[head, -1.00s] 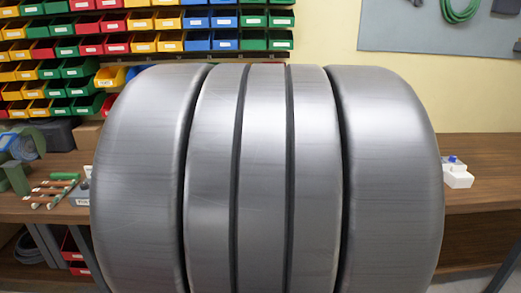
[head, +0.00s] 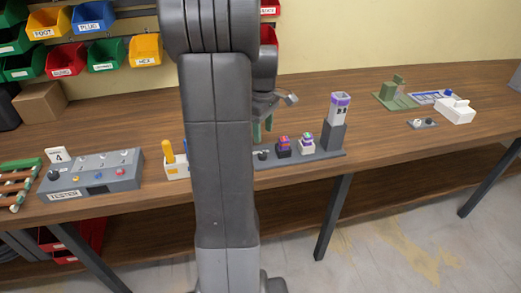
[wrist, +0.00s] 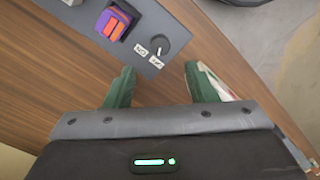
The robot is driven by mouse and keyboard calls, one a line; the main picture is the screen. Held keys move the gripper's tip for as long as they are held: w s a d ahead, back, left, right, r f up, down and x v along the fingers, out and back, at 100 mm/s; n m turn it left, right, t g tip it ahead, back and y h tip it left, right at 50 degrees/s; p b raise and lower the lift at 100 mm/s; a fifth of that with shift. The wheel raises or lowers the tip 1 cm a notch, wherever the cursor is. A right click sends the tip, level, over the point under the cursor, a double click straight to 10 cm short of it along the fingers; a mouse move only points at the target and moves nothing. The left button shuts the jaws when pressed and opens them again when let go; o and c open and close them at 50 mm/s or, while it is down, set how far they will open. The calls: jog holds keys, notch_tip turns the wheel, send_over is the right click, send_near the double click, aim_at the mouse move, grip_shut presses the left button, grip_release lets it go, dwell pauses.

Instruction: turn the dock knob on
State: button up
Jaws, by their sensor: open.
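The dock (head: 325,156) is a long grey base on the bench, partly hidden behind my arm in the head view. Its dark round knob (head: 262,155) is at the left end; in the wrist view the knob (wrist: 156,45) shows a white pointer mark. Two small white labels (wrist: 148,55) lie beside it, too small to read surely. My gripper (wrist: 163,85) is open and empty, with its two green fingers spread apart. The knob appears ahead of the fingers, roughly between them sideways. My gripper (head: 263,130) also shows above the knob end of the dock in the head view.
Purple-and-orange blocks (head: 283,146) sit on the dock, with a grey tower (head: 335,125) at its right end. A grey tester box (head: 95,172) stands left. A white box (head: 456,110) and a green fixture (head: 396,95) stand right. Bare wood lies between.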

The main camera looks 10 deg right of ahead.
aim_at(263, 154)
notch_tip(263, 154, down, 8)
jog(key=shift+f, duration=0.25)
jog(key=c, duration=1)
